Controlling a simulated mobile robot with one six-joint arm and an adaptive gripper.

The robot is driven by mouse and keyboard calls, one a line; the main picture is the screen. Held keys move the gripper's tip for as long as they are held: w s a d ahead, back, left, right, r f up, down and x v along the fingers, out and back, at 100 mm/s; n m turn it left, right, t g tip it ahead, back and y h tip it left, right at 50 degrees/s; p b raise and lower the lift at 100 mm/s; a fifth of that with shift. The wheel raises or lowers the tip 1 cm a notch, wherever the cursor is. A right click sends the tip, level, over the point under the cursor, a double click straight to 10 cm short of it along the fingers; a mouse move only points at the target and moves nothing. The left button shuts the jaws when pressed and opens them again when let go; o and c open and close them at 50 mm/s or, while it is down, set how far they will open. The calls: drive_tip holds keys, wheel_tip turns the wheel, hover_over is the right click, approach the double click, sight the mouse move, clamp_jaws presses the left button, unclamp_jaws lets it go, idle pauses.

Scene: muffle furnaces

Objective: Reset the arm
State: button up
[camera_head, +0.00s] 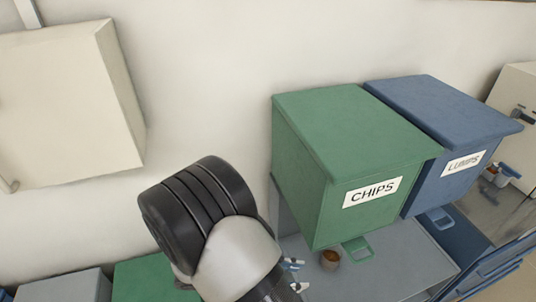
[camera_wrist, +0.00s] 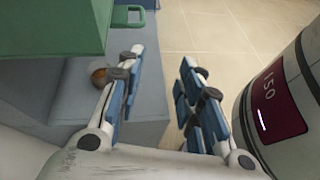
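My arm crosses the lower middle of the head view, in front of a grey ledge. My gripper (camera_wrist: 163,88) shows in the wrist view with its two blue-padded fingers spread apart and nothing between them. In the head view only small parts of the fingers show beside the arm, low in the picture. A small brown cup (camera_head: 330,260) stands on the grey ledge (camera_head: 385,275) below the green bin. It also shows in the wrist view (camera_wrist: 99,76), behind the left finger and partly hidden by it.
A green bin marked CHIPS (camera_head: 352,165) and a blue bin marked LUMPS (camera_head: 450,130) stand side by side at the right. A cream box (camera_head: 62,105) is on the wall at upper left. A large white cylinder marked 150 (camera_wrist: 285,105) is close to the right finger.

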drive_tip(key=s+d+r+m+t+y, duration=0.1)
drive_tip(key=s+d+r+m+y, duration=0.1)
drive_tip(key=s+r+m+y, duration=0.2)
drive_tip(key=s+d+r+m+t+y, duration=0.1)
drive_tip(key=s+d+r+m+y, duration=0.2)
drive_tip(key=r+m, duration=0.5)
drive_tip(key=s+d+r+m+y, duration=0.2)
drive_tip(key=s+r+m+y, duration=0.3)
drive_tip(key=r, duration=0.6)
drive_tip(key=shift+d+r+m+t+y, duration=0.15)
drive_tip(key=shift+r+m+t+y, duration=0.2)
drive_tip(key=shift+m, duration=0.45)
